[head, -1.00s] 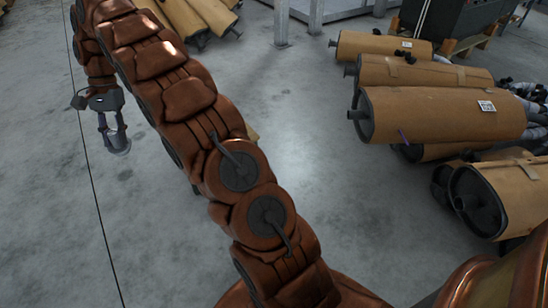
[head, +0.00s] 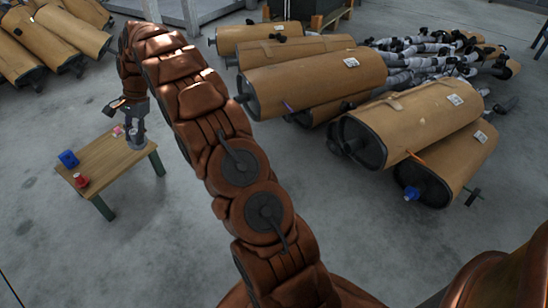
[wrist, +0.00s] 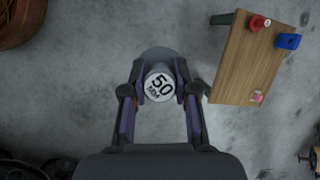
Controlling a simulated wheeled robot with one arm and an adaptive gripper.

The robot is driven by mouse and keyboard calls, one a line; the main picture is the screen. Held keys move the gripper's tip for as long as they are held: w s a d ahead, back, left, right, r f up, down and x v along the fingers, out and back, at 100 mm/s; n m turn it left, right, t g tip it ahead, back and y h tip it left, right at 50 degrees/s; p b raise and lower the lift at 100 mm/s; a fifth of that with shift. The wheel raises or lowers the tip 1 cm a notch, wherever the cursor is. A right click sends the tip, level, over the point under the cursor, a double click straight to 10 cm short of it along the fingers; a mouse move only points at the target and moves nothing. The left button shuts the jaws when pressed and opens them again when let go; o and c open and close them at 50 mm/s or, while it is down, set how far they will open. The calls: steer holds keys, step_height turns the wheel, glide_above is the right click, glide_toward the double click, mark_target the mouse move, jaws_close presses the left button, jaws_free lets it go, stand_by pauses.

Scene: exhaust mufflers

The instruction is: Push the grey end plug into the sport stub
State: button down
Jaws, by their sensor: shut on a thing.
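My gripper (wrist: 161,92) is shut on the grey end plug (wrist: 160,82), whose pale round face reads "50 MM" in the wrist view. A wider grey rim shows beyond that face. In the head view the plug (head: 137,140) hangs below my gripper (head: 135,115) at the left, in front of or over the wooden table's far edge. Several tan mufflers with dark end caps and pipe stubs lie at the right, well away from my gripper. One muffler (head: 405,130) has a dark stub on its near end. I cannot tell which stub is the sport stub.
A small wooden table (head: 108,160) holds a blue part (head: 68,159), a red part (head: 81,181) and a pink piece (head: 118,131). More mufflers (head: 60,40) lie at the upper left. Bare floor lies between.

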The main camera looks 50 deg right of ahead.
steer(key=w+d+f+m+t+h+b, duration=0.1)
steer(key=w+d+f+m+t, duration=0.25)
steer(key=d+f, duration=0.55)
steer(key=s+d+f+m+t+h+b, duration=0.1)
steer(key=s+d+f+m+h, duration=0.15)
steer(key=d+f, duration=0.45)
steer(key=s+d+f+m+t+h+b, duration=0.15)
steer(key=d+h, duration=0.25)
steer(key=d, duration=0.7)
steer(key=s+d+f+m+t+h+b, duration=0.1)
steer(key=s+d+f+m+h, duration=0.15)
steer(key=d+f, duration=0.4)
steer(key=s+d+f+m+g+h+b, duration=0.1)
steer(key=s+d+f+m+h+b, duration=0.2)
steer(key=s+d, duration=0.55)
steer(key=s+d+f+m+g+h+b, duration=0.1)
steer(key=s+d, duration=0.4)
steer(key=s, duration=0.8)
steer(key=s+d+f+m+g+h+b, duration=0.1)
steer(key=s+d+m+g+h, duration=0.2)
steer(key=s, duration=1.1)
steer(key=d+g+h, duration=0.2)
steer(key=h, duration=0.1)
steer(key=shift+d+m+g, duration=0.3)
steer(key=shift+d+g, duration=0.05)
steer(key=shift+g, duration=0.05)
